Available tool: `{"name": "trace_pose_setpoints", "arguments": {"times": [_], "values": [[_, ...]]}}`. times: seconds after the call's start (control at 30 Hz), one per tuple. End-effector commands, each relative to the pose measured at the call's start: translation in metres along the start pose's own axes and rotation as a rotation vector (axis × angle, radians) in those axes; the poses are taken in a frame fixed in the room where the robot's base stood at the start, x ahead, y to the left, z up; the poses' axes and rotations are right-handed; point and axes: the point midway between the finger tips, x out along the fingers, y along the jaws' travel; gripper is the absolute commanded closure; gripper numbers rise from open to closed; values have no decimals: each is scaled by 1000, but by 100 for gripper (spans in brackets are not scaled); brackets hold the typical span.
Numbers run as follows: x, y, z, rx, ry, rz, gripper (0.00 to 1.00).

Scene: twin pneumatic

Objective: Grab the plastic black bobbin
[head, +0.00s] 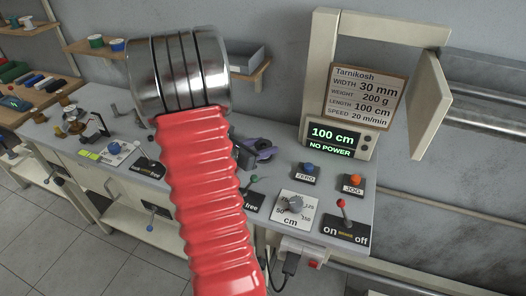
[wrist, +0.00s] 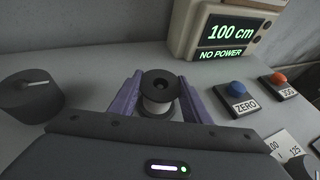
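The black bobbin (wrist: 158,84) stands upright in the wrist view, with a round black top flange, a centre hole and a pale wound middle. My gripper (wrist: 160,82) has its two purple fingers apart, one on each side of the bobbin. A narrow gap seems to show between the bobbin and the right fingertip; contact on the left is unclear. The bobbin's lower flange looks to be on the grey worktop. In the head view my gripper (head: 262,148) shows only in part behind my red arm, and I cannot make out the bobbin there.
A dark round knob-like piece (wrist: 30,95) is left of the gripper. To the right are the blue ZERO button (wrist: 237,90), the orange JOG button (wrist: 280,78) and a display (wrist: 226,36) reading 100 cm, NO POWER. A red-knobbed lever (head: 342,208) stands near the front edge.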

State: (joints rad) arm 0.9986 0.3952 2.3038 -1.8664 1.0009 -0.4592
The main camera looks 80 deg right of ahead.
Motion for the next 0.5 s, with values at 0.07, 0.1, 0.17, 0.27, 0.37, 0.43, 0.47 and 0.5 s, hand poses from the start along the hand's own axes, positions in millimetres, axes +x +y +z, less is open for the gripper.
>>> {"name": "trace_pose_setpoints", "arguments": {"times": [0.07, 0.1, 0.17, 0.27, 0.37, 0.43, 0.47, 0.5], "values": [[0, 0, 0, 0, 0, 0, 66], [0, 0, 0, 0, 0, 0, 68], [0, 0, 0, 0, 0, 0, 73], [0, 0, 0, 0, 0, 0, 78], [0, 0, 0, 0, 0, 0, 78], [0, 0, 0, 0, 0, 0, 78], [0, 0, 0, 0, 0, 0, 78], [0, 0, 1, 0, 0, 0, 78]]}}
